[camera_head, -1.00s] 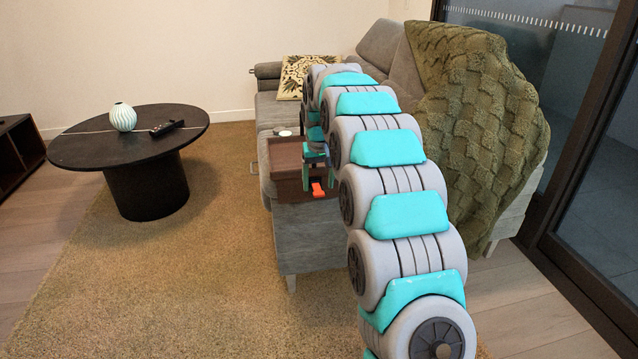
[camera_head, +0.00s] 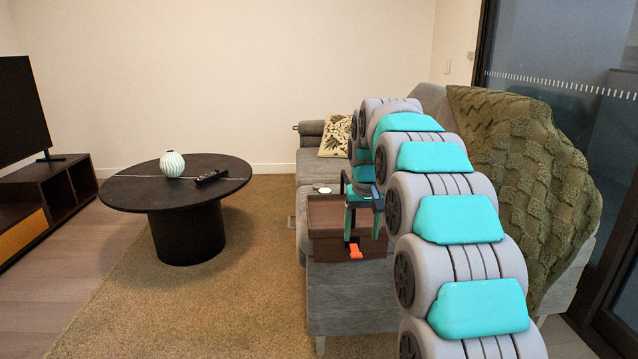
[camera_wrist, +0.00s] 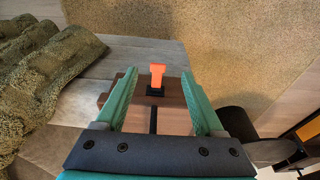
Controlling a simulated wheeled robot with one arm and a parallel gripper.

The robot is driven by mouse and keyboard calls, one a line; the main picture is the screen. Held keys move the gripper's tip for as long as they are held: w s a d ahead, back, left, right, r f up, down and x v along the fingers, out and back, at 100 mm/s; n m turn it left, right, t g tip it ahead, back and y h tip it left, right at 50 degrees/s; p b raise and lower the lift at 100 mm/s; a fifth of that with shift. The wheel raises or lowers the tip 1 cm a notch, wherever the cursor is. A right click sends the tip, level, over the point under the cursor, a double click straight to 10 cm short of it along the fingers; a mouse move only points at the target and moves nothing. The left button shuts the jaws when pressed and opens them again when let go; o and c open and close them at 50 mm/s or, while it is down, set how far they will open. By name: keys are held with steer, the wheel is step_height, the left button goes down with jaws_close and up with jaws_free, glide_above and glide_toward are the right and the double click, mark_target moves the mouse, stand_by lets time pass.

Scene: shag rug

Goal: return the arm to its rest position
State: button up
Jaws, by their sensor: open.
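My arm reaches from the lower right of the head view over the sofa. My gripper (camera_head: 362,222) points down over a brown wooden tray or box (camera_head: 325,213) at the sofa's near end. In the wrist view my gripper (camera_wrist: 160,98) has its two green fingers spread wide apart with nothing held between them. An orange piece with a black base (camera_wrist: 157,76) shows on the brown wooden surface (camera_wrist: 173,118), beyond the fingertips. The orange piece also shows in the head view (camera_head: 355,252), below the gripper. Whether a finger touches the box is unclear.
The grey sofa (camera_head: 345,295) carries a green knitted throw (camera_head: 525,165) and a patterned cushion (camera_head: 336,138). A round black table (camera_head: 130,190) at left holds a striped vase (camera_head: 172,164) and a remote (camera_head: 211,176). A television (camera_head: 22,110) stands far left. The rug (camera_head: 250,250) between is clear.

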steer(key=s+f+g, duration=0.1)
steer(key=s+f, duration=0.2)
steer(key=s, duration=1.2)
steer(key=s+f+g, duration=0.1)
steer(key=s+f, duration=0.2)
steer(key=s, duration=1.3)
steer(key=s+f+g, duration=0.1)
steer(key=s+f, duration=0.2)
steer(key=s, duration=1.3)
steer(key=shift+f+g, duration=0.35)
steer(key=shift+g, duration=0.05)
steer(key=shift+w, duration=0.1)
steer(key=shift+s+r, duration=0.25)
steer(key=shift+s, duration=0.15)
